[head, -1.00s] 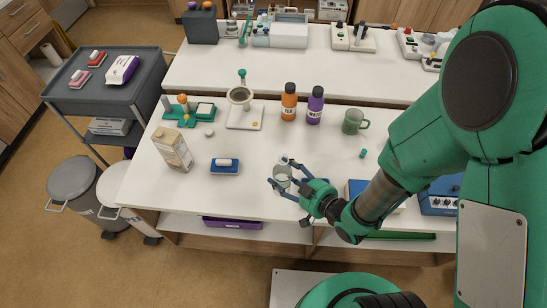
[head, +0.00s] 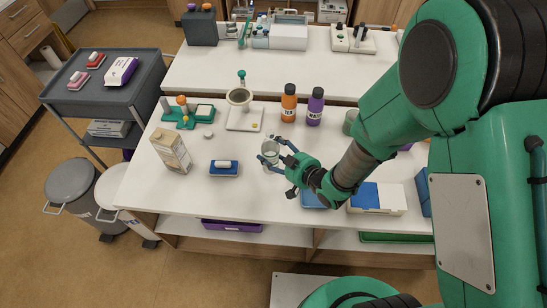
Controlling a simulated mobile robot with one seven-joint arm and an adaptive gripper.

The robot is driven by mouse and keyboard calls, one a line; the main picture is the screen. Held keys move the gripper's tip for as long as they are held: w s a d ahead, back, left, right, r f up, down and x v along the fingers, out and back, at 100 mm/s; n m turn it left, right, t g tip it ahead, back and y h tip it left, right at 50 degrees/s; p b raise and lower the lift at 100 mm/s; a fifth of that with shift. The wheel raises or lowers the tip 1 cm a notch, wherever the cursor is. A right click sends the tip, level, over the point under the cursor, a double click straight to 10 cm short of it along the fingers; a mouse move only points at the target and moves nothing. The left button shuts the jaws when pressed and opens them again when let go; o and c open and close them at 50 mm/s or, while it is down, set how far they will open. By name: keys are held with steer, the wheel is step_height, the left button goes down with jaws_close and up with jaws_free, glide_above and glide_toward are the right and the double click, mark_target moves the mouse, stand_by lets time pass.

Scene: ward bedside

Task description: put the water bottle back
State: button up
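The water bottle (head: 315,106) is purple with a dark cap and a white label. It stands upright at the back of the near table, right of the orange tea bottle (head: 288,103). My gripper (head: 271,153) is in front of and left of the water bottle, apart from it. Its fingers are around a clear glass (head: 270,156), one on each side, and the glass appears gripped. I cannot tell whether the glass touches the table.
A carton (head: 171,151) and a blue tray (head: 224,169) with a white item are to the left. A mortar (head: 240,98) stands behind. A green mug (head: 349,121) is partly hidden by my arm. A blue-and-white box (head: 378,197) lies near the front edge.

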mark_target(276, 159)
steer(key=shift+f, duration=0.1)
steer(key=shift+f+b, duration=0.55)
steer(key=shift+f, duration=1.05)
steer(key=shift+f, duration=0.2)
steer(key=o, duration=1.4)
steer(key=shift+r, duration=0.2)
steer(key=shift+s+d+r, duration=0.2)
steer(key=shift+s+d, duration=0.1)
steer(key=shift+d, duration=0.15)
steer(key=p+v, duration=0.2)
steer(key=v, duration=0.9)
steer(key=shift+a, duration=0.1)
